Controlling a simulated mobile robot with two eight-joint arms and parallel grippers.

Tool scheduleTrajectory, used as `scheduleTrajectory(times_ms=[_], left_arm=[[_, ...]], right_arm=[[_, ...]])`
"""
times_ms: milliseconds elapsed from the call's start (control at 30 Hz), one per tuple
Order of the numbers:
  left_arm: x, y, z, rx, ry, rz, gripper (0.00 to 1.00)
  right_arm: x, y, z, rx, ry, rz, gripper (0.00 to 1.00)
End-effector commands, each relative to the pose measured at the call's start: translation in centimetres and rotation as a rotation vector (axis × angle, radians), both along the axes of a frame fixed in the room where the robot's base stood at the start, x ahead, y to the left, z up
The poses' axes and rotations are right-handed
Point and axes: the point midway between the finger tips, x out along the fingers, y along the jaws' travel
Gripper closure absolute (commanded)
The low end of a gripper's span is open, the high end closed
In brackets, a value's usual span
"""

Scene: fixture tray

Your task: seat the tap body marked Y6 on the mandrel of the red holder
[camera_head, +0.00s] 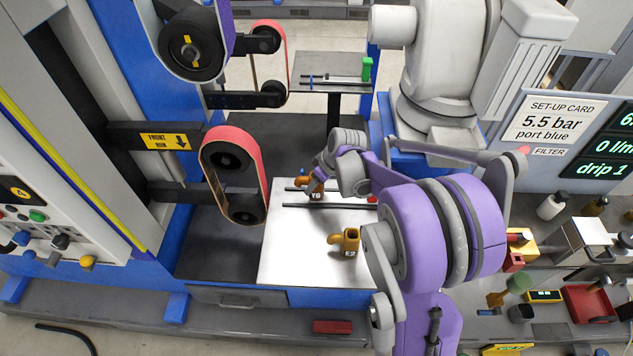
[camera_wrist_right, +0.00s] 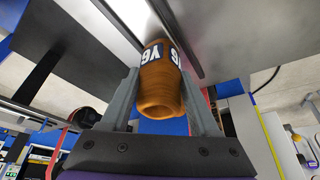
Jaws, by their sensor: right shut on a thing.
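The orange-brown tap body marked Y6 (camera_head: 302,182) is at the far part of the white table, over or beside its dark rails; I cannot tell whether it touches anything below. My right gripper (camera_head: 317,182) is shut on it. No mandrel is clearly seen. My left gripper is not in view.
A yellow-orange tap body (camera_head: 343,239) with another label stands on the white table (camera_head: 290,255), whose front left is clear. A red-belted grinding unit (camera_head: 236,172) stands close on the left. A green holder (camera_head: 367,68) is on a back table.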

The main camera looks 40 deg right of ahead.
Motion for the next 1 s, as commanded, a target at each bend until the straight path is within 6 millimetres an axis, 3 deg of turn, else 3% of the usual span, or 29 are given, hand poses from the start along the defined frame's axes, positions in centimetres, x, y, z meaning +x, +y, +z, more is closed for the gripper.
scheduleTrajectory(times_ms=[433, 467, 600, 667, 1000], left_arm=[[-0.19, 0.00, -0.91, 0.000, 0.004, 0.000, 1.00], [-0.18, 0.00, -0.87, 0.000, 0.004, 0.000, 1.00], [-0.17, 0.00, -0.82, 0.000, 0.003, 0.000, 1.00], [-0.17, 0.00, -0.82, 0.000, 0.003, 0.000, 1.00], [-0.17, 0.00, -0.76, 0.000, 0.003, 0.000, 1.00]], right_arm=[[0.03, 0.00, -1.08, 0.000, -0.001, 0.000, 1.00], [0.04, 0.00, -1.03, 0.000, -0.001, 0.000, 0.35], [0.03, 0.01, -0.98, 0.000, -0.001, 0.000, 0.10], [0.03, 0.01, -0.98, 0.000, -0.001, 0.000, 0.03], [-0.17, -0.05, -0.59, 0.000, 0.000, 0.000, 0.03]])
